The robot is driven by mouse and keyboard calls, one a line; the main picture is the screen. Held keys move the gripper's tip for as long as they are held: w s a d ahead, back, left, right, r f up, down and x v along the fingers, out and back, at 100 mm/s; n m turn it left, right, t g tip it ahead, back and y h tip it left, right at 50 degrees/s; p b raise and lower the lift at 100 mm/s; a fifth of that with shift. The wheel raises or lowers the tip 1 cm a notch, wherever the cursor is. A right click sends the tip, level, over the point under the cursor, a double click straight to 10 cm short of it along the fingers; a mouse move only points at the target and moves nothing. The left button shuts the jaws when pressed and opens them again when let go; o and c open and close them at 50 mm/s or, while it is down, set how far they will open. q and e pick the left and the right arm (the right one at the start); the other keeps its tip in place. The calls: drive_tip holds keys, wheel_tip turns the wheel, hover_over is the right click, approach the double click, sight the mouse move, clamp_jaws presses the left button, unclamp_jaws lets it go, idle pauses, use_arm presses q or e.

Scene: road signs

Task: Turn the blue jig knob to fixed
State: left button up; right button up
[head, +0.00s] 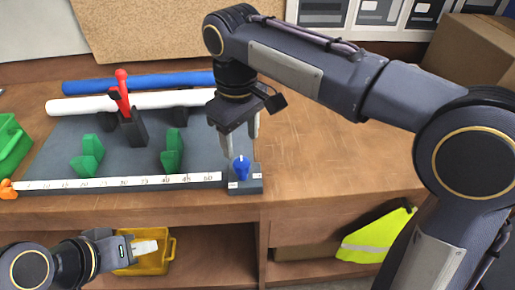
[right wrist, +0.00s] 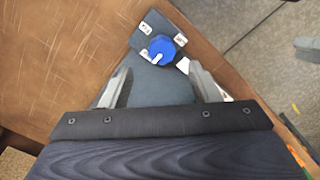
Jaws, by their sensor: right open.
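The blue jig knob (head: 241,168) sits on a small grey block (head: 247,186) at the right front corner of the jig board. It has a white pointer mark, and small white labels lie on the block. In the right wrist view the knob (right wrist: 161,49) is just beyond the fingertips, between their lines. My right gripper (head: 240,148) is open, pointing down above and slightly behind the knob, apart from it. Its fingers also show in the right wrist view (right wrist: 158,82). The label text is too small to read. My left gripper (head: 145,247) is low at the left front, away from the board; its jaw opening is unclear.
The grey jig board (head: 60,150) carries green blocks (head: 88,157), a red-handled clamp (head: 124,95) and a ruler strip (head: 120,183). Blue and white tubes lie behind. A yellow bin (head: 155,262) stands on the lower shelf. The table right of the knob is clear.

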sight(242, 161)
wheel_tip(242, 161, down, 7)
drive_tip(key=shift+a+r, duration=0.1)
idle(0.3)
drive_tip(key=c, duration=1)
